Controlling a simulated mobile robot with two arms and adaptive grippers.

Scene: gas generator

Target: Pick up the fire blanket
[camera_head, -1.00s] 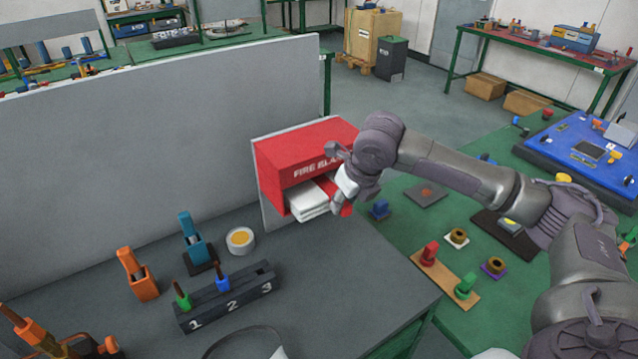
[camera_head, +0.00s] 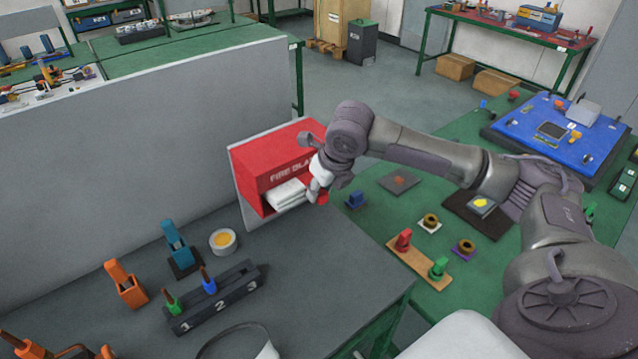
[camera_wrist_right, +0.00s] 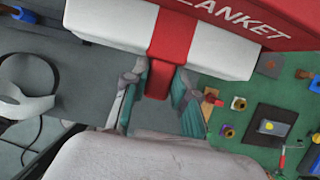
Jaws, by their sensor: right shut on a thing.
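The fire blanket (camera_head: 287,194) is a white folded bundle in the open lower part of the red box (camera_head: 258,167), which has white lettering. In the right wrist view the white blanket (camera_wrist_right: 215,48) shows with a red strap (camera_wrist_right: 164,45) across its middle. My right gripper (camera_head: 316,183) is at the box's open front, on the right side of the blanket in the head view. In the right wrist view its fingers (camera_wrist_right: 157,92) stand on both sides of the hanging strap end, shut on it. My left gripper is not in view.
The box hangs on a grey panel (camera_head: 130,160) above a dark bench (camera_head: 320,270). A green table (camera_head: 385,225) with small parts lies to the right.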

